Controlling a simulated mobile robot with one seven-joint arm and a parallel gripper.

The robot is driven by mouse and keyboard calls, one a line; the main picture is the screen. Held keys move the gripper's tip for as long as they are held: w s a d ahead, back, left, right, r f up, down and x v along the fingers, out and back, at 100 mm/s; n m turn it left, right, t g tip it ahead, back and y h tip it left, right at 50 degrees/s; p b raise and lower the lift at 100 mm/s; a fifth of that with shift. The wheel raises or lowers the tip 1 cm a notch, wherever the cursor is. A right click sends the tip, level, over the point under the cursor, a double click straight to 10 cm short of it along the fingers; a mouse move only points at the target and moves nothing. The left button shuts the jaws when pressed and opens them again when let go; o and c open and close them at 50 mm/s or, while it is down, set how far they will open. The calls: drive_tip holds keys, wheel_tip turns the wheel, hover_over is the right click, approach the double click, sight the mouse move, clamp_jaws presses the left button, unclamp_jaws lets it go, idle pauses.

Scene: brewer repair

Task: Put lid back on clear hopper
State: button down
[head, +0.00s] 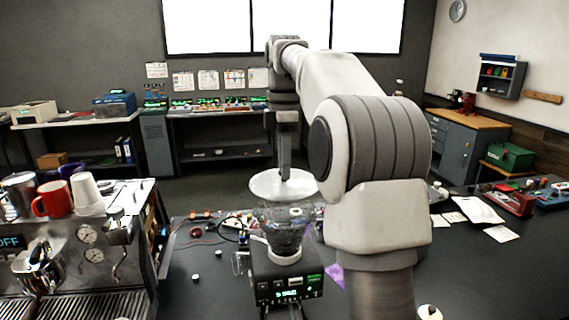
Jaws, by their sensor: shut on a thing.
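The lid (262,186) is a pale round disc, held nearly level by my gripper (285,172). My gripper points straight down and is shut on the lid near its middle; the exact grip point is small and partly hidden. The clear hopper (285,232) is a see-through bowl on top of the black grinder (287,285), which has green lit displays on its front. The lid is above the hopper in the picture; I cannot tell whether its near edge touches the hopper rim.
An espresso machine (95,255) stands at left with a red mug (54,199) and stacked white cups (87,195) on top. Cables and small parts lie on the dark table (205,300) around the grinder. Papers and a red tool (507,200) lie at right.

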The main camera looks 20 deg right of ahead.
sight(285, 188)
drive_tip(key=shift+w+d, duration=0.1)
drive_tip(key=shift+w, duration=0.1)
drive_tip(key=shift+f, duration=1.75)
drive_tip(key=shift+f+b, duration=0.75)
drive_tip(key=shift+f, duration=0.65)
drive_tip(key=shift+p, duration=0.5)
drive_tip(key=shift+f, duration=0.15)
idle(0.3)
drive_tip(key=shift+c, duration=0.2)
unclamp_jaws()
idle(0.3)
